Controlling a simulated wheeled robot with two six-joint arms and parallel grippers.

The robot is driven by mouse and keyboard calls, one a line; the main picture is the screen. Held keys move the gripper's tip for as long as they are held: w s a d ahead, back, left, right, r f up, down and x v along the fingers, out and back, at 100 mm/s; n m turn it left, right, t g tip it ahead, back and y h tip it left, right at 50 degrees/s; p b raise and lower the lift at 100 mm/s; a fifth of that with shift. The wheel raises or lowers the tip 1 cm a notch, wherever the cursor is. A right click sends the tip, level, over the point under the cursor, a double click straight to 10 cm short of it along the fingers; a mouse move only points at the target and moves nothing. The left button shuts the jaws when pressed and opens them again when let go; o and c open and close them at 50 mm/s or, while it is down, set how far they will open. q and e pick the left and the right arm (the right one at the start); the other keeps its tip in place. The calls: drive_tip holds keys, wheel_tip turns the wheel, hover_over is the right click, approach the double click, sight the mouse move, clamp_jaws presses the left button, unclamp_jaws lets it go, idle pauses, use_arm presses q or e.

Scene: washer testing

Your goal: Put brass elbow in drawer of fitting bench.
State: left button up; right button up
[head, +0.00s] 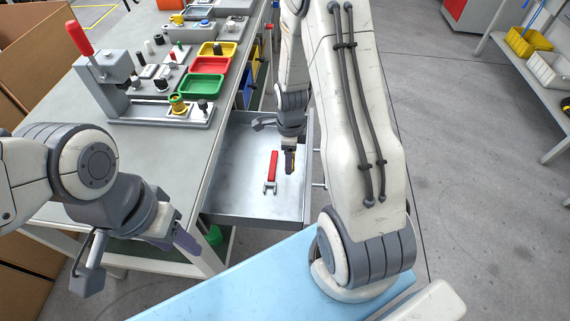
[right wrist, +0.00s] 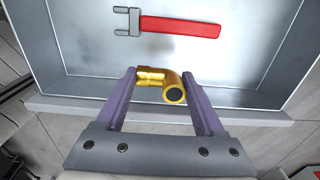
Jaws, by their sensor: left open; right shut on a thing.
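The brass elbow (right wrist: 152,76) is held between the purple fingers of my right gripper (right wrist: 160,84), which is shut on it. In the head view my right gripper (head: 290,160) is over the right part of the open drawer (head: 228,170); the elbow is barely visible there. In the right wrist view the elbow shows against the drawer interior (right wrist: 250,65), close to a drawer wall; its height above the floor is hard to tell. The drawer sticks out from the fitting bench (head: 160,130). My left gripper (head: 165,240) is open and empty, in front of the bench.
A red-handled wrench (head: 271,172) lies in the drawer. Green (head: 193,88), red and yellow trays stand on the bench, beside a press with a red handle (head: 80,40). A light blue surface (head: 250,285) is in front. A shelf with bins (head: 530,42) is far right.

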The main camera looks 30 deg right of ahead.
drive_tip(key=shift+w+f, duration=0.55)
drive_tip(key=shift+w, duration=0.35)
drive_tip(key=shift+f, duration=2)
drive_tip(key=shift+f+b, duration=0.1)
drive_tip(key=shift+b, duration=0.2)
drive_tip(key=o, duration=1.5)
